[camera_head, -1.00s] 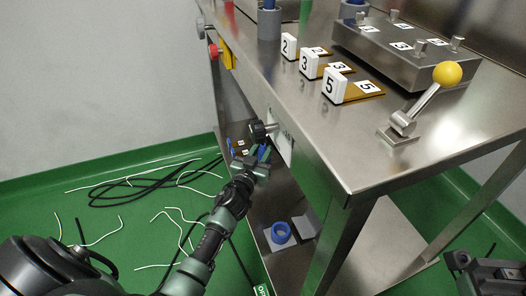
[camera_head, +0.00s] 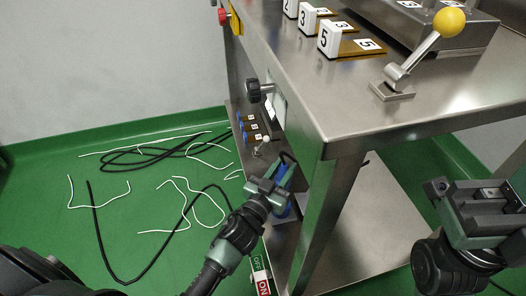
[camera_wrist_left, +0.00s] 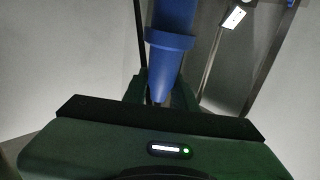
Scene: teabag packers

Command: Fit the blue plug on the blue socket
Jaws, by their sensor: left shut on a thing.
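My left gripper (camera_head: 272,188) is at the side of the steel table, low near its front leg, and is shut on the blue plug (camera_head: 284,174). In the left wrist view the plug (camera_wrist_left: 171,50) is a blue cylinder with a collar, tapering down between the fingers. More blue (camera_head: 286,211) shows just below the gripper in the head view; it is mostly covered, and I cannot tell whether it is the socket or part of the plug. My right gripper (camera_head: 485,200) is at the right edge, apart from the table; its jaw state is unclear.
The steel table (camera_head: 330,100) carries numbered white blocks (camera_head: 329,39) and a yellow-knobbed lever (camera_head: 449,22). A black knob (camera_head: 255,91) sticks out of its side. Small tagged parts (camera_head: 254,127) lie on the lower shelf. Loose cables (camera_head: 150,150) lie on the green floor.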

